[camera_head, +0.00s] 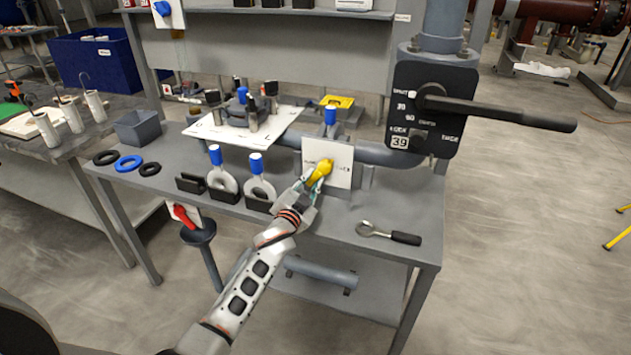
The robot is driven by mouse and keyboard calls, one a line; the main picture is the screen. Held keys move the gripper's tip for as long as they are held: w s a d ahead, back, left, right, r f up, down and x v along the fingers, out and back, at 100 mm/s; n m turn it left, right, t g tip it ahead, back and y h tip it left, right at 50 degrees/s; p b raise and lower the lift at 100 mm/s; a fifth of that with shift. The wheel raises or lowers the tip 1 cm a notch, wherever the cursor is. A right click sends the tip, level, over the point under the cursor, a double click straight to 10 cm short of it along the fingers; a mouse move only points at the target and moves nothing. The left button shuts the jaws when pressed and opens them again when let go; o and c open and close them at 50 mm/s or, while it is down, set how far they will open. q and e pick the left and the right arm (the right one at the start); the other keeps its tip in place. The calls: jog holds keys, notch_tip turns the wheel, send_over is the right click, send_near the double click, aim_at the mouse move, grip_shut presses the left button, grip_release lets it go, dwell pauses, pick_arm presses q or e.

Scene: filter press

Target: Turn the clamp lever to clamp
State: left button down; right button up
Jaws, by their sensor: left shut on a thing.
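A yellow lever (321,171) sits on a white square plate (342,154) at the middle of the bench's front edge. It slants from upper right to lower left. Small print beside it is too small to read. My left gripper (313,186) reaches up from below and is shut on the lever's lower end. The fingers partly hide that end. My right gripper is not in view.
A black panel (405,130) with a long black handle (510,112) stands at the right and juts out over the floor. A ratchet wrench (388,233) lies on the grey bench (420,205). Blue-topped ring fittings (222,180) stand left of the gripper.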

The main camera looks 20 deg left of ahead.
pick_arm(q)
jog(key=shift+a+r+m, duration=0.25)
jog(key=shift+r+m, duration=0.05)
jog(key=shift+m, duration=0.5)
jog(key=c, duration=1.9)
grip_release()
jog(key=shift+s, duration=0.1)
jog(key=shift+s+f, duration=0.1)
jog(key=shift+s, duration=0.2)
jog(key=s, duration=1.1)
jog(key=shift+s+a, duration=0.1)
jog(key=shift+a, duration=0.15)
